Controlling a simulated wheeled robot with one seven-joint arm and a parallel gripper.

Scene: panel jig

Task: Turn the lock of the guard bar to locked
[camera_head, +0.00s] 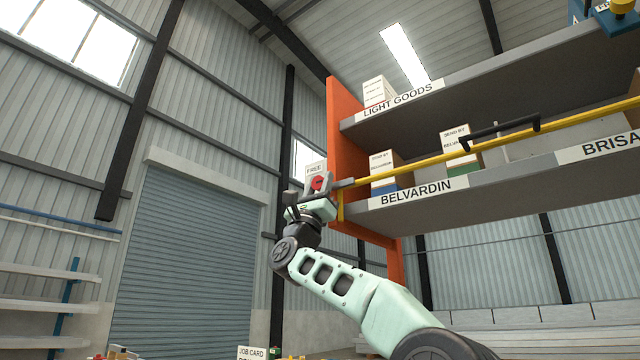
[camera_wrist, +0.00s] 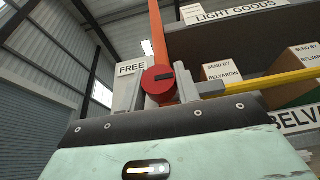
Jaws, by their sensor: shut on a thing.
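The lock is a round red knob (camera_head: 317,183) on a grey block at the left end of the yellow guard bar (camera_head: 430,160). The knob (camera_wrist: 157,83) also shows in the wrist view, with a short dark mark on its face. A white plate reading FREE (camera_head: 314,169) is beside it, also seen in the wrist view (camera_wrist: 130,68). My gripper (camera_head: 317,192) is at the lock, its jaws shut on the red knob. The lower part of the knob and the finger contact are partly hidden. The bar lies across the front of the shelf.
An orange upright (camera_head: 346,150) stands just behind the lock. Shelves labelled LIGHT GOODS (camera_head: 397,99) and BELVARDIN (camera_head: 417,191) hold several boxes. A black handle (camera_head: 500,131) sits on the bar. Left of my gripper is open air before a roller door (camera_head: 190,270).

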